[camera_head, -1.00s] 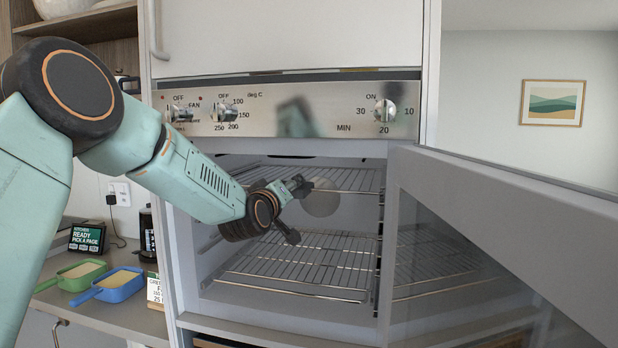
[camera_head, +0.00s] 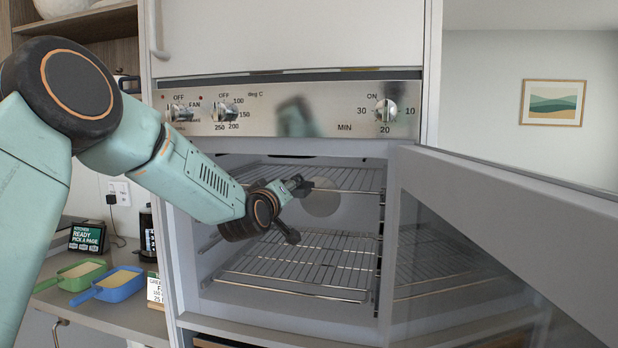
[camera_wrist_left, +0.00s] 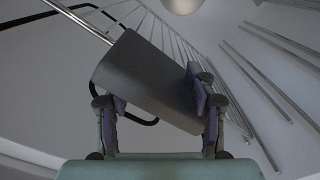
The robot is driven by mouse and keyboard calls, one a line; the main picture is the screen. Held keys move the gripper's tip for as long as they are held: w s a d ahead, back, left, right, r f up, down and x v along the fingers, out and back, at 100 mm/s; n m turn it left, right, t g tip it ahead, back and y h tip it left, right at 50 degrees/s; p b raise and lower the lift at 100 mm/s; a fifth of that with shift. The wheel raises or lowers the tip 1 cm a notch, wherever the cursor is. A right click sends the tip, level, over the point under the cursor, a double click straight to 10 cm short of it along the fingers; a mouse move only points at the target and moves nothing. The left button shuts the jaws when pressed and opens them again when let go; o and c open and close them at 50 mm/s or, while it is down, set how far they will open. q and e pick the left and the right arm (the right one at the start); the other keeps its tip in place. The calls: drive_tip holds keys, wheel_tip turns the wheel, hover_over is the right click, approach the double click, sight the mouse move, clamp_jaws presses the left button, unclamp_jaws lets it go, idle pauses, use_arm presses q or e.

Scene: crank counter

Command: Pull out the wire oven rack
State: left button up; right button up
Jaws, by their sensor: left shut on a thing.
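The open oven holds an upper wire rack (camera_head: 345,178) and a lower wire rack (camera_head: 300,265). My left gripper (camera_head: 296,210) is at the oven mouth, its fingers one above the other, overlapping the upper rack's left part in the picture. In the left wrist view, my left gripper (camera_wrist_left: 160,100) is shut on a dark grey block (camera_wrist_left: 145,75). A thin metal bar (camera_wrist_left: 82,22) meets that block, with rack wires running behind it. The head view hides the block, so I cannot tell surely which rack it belongs to. My right gripper is out of view.
The oven door (camera_head: 500,200) stands open on the right, its top edge reaching toward me. The knob panel (camera_head: 300,110) is above the opening.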

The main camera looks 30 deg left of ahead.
use_arm(q)
drive_tip(key=shift+s+d+f, duration=0.15)
drive_tip(key=shift+s+d, duration=0.05)
drive_tip(key=shift+s, duration=0.35)
drive_tip(key=shift+f, duration=0.1)
idle(0.5)
